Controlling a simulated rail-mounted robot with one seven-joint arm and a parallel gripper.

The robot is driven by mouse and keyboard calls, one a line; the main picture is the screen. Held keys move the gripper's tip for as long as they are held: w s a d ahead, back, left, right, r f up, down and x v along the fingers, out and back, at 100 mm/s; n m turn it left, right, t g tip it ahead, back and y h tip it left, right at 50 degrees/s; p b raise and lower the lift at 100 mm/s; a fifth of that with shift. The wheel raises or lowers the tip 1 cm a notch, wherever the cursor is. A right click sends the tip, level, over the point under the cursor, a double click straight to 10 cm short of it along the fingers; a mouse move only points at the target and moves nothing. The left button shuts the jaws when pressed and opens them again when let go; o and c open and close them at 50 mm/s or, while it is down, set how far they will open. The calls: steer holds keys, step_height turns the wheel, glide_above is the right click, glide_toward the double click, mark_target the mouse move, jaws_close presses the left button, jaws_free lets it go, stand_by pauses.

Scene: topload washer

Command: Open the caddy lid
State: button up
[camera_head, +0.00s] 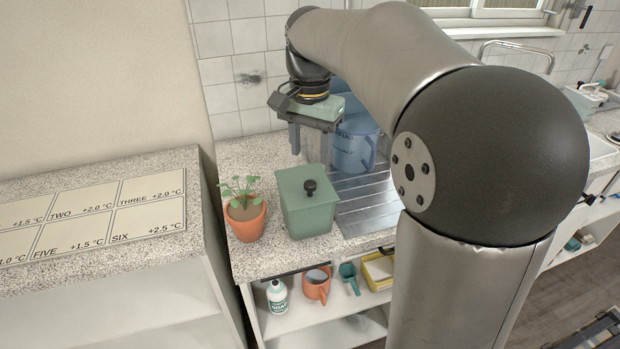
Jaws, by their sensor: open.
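The caddy (308,220) is a green square box on the speckled counter. Its green lid (296,184) lies closed on top and has a black round knob (310,187) in the middle. My gripper (314,143) is above and behind the caddy, pointing down. It is open and empty, with its left finger clear to see and its right finger hard to make out against the things behind it. The gripper is apart from the knob and the lid.
A potted plant (245,218) stands close to the left of the caddy. A blue translucent container (354,145) stands behind it to the right. A metal draining board (368,203) lies to the right.

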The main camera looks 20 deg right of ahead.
mark_target(310, 183)
step_height(310, 183, down, 8)
steer(key=shift+r, duration=0.1)
jaws_close()
